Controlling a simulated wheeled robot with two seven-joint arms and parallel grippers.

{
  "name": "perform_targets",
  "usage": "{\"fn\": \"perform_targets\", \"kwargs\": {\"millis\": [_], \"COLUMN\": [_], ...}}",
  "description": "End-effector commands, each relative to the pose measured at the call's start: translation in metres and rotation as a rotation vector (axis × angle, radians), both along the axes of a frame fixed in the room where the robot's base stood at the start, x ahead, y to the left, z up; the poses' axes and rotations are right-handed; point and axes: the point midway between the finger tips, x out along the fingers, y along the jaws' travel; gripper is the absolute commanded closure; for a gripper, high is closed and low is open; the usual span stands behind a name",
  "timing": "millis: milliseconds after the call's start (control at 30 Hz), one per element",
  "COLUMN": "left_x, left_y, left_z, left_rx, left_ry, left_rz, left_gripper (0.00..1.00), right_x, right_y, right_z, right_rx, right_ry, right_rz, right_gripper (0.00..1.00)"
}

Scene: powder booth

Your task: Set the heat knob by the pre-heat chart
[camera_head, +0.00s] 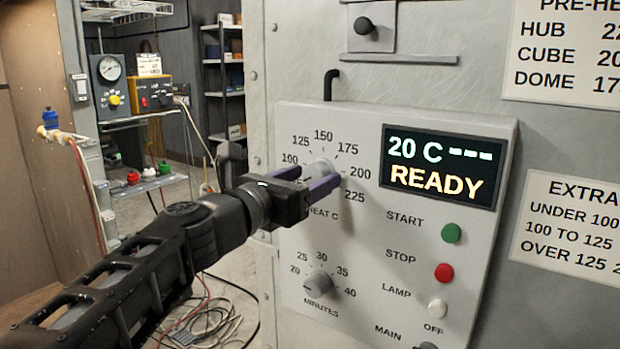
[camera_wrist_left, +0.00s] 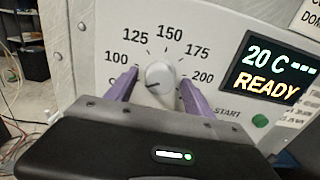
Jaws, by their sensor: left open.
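The heat knob (camera_head: 321,167) is pale and round, on the grey control panel (camera_head: 365,235), inside a dial marked 100 to 225. In the left wrist view the knob (camera_wrist_left: 160,74) shows a dark mark toward its lower left, near the low end of the scale. My left gripper (camera_head: 317,178) is open, its purple fingers on either side of the knob; contact cannot be told. The pre-heat chart (camera_head: 565,50) at upper right lists HUB, CUBE and DOME, with its values cut off by the picture edge. The display (camera_head: 443,166) reads 20 C, dashes and READY. My right gripper is not in view.
Below the heat dial is a minutes knob (camera_head: 318,284). A green start button (camera_head: 451,233), a red stop button (camera_head: 444,273) and a white lamp switch (camera_head: 437,308) line the panel's right side. An extra-time chart (camera_head: 570,235) is at right. Cables (camera_head: 215,325) lie on the floor.

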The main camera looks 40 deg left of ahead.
Motion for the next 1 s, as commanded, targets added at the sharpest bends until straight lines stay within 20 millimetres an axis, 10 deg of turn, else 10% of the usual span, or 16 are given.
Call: {"fn": "perform_targets", "kwargs": {"millis": [333,1000], "left_x": [0.0042,0.0039], "left_y": [0.0002,0.0002], "left_z": [0.0,0.0], "left_rx": [-0.001,-0.001], "left_ry": [0.0,0.0], "left_rz": [0.0,0.0], "left_gripper": [0.41,0.95], "right_x": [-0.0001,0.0], "right_y": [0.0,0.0], "right_z": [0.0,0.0], "right_rx": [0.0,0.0], "right_ry": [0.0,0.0], "right_rz": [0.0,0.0], "right_gripper": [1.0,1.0]}}
